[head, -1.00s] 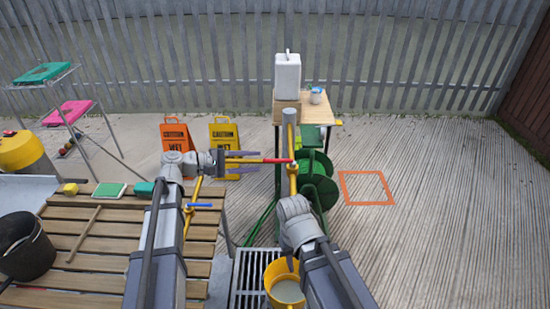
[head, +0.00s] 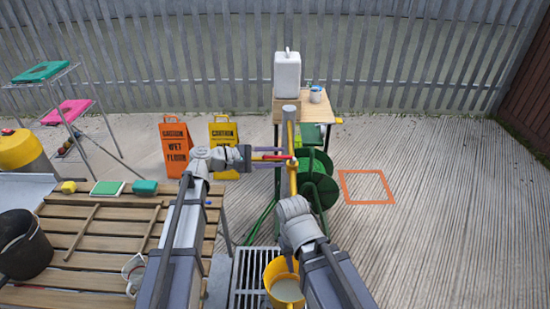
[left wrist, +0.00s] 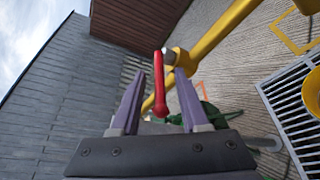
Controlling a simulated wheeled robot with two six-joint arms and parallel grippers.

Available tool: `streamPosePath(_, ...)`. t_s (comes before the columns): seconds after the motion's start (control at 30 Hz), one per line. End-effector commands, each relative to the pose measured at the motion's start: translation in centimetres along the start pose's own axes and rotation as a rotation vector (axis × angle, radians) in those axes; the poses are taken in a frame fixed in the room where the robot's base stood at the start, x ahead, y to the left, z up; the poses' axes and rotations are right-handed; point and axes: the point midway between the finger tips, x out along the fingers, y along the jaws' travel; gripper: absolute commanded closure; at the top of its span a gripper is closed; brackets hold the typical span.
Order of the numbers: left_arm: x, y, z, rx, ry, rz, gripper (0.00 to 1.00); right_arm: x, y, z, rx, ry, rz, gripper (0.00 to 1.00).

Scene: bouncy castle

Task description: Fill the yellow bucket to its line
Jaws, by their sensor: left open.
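The yellow bucket (head: 284,272) stands by the drain grate at the bottom of the head view, partly covered by my right arm. Its inside looks pale grey; I cannot make out a line. A yellow pipe (head: 292,182) rises beyond it, with a red lever (head: 270,158) at its top. My left gripper (head: 284,155) is open at the lever. In the left wrist view the red lever (left wrist: 160,85) lies between the spread purple fingers, with gaps visible on both sides. The bucket's edge shows at the right there (left wrist: 312,95).
A slatted bench (head: 95,235) with a black bucket (head: 22,245) is on the left. A green hose reel (head: 320,185) stands right of the pipe. A wooden table (head: 312,110) holds a white canister (head: 287,74). Ground around the orange square (head: 367,187) is clear.

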Motion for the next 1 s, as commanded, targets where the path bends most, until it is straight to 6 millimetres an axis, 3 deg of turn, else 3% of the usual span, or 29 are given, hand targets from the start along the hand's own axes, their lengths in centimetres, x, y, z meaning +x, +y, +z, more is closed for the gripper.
streamPosePath(0.07, -0.01, 0.0, 0.0, 0.0, 0.0, 0.0, 0.56, -0.01, 0.0, 0.0, 0.0, 0.0, 0.0, 0.59)
streamPosePath(0.47, -0.02, -0.03, 0.0, 0.0, 0.0, -0.001, 1.0, 0.0, 0.0, 0.0, 0.0, 0.0, 0.0, 0.59)
streamPosePath(1.0, -0.02, -0.08, -0.01, 0.001, 0.0, -0.002, 1.0, 0.02, 0.0, 0.0, 0.0, 0.0, 0.0, 0.59)
